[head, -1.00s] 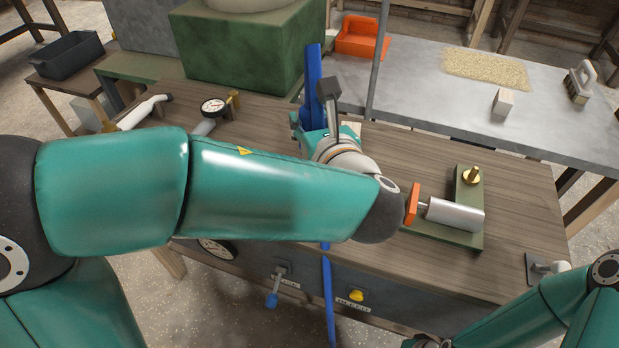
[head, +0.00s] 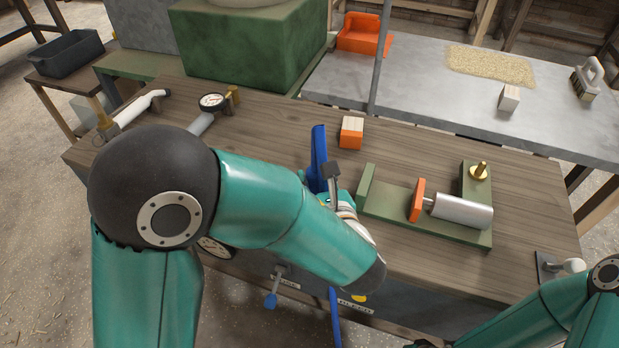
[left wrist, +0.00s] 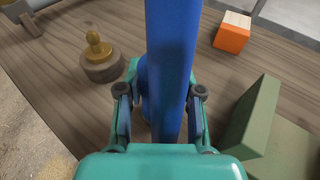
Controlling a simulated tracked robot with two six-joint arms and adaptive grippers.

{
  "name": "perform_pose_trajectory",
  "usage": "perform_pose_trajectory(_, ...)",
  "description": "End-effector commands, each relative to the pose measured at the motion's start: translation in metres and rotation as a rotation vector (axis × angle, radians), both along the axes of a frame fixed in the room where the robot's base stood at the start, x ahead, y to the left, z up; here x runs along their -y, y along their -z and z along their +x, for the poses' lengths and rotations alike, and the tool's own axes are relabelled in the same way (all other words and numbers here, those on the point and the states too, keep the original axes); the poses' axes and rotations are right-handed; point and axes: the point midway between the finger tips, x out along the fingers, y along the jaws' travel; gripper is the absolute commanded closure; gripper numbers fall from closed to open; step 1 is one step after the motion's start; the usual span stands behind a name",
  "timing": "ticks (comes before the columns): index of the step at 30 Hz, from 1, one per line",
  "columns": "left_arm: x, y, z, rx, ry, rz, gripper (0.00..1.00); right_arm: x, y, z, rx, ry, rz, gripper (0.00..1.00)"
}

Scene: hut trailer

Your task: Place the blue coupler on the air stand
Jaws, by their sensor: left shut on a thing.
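My left gripper (head: 328,190) is shut on a long blue piece (head: 319,155), which I take for the blue coupler; it stands up between the fingers. In the left wrist view the blue piece (left wrist: 172,60) fills the middle, between both fingers (left wrist: 160,95). A brass fitting on a round brown base (left wrist: 98,52), possibly the air stand, is on the bench to the left of the blue piece, apart from it. My left arm hides this fitting in the head view. Only part of my right arm shows at lower right; its fingers are not visible.
A green fixture (head: 395,212) with a metal cylinder (head: 462,210), an orange plate and a brass knob (head: 479,172) stands right of the gripper. An orange block with a pale top (head: 351,132) is behind. A gauge (head: 211,102) lies at left. The bench's middle back is clear.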

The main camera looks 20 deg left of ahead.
Motion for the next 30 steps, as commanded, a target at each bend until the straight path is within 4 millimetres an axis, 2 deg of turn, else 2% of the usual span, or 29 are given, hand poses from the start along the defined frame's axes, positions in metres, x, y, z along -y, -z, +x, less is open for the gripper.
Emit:
perform_pose_trajectory(8,0.0,0.001,0.0,0.002,0.0,0.0,0.99,0.0,0.002,0.0,0.0,0.0,0.0,1.0)
perform_pose_trajectory(9,0.0,0.002,0.0,0.001,0.0,0.0,0.63,0.0,0.002,0.0,0.0,0.0,0.0,1.0)
perform_pose_trajectory(13,0.0,0.001,0.0,0.001,0.0,0.0,0.41,0.0,0.001,0.0,0.0,0.0,0.0,1.0)
perform_pose_trajectory(14,0.0,0.001,0.0,0.001,0.0,0.0,0.39,0.0,0.001,0.0,0.0,0.0,0.0,1.0)
perform_pose_trajectory(25,0.0,-0.003,0.0,0.001,0.0,0.0,0.39,0.0,-0.002,0.0,0.0,0.0,0.0,1.0)
perform_pose_trajectory(30,0.013,-0.007,-0.006,0.002,0.007,0.0,0.39,0.0,-0.005,0.0,0.0,0.0,0.0,1.0)
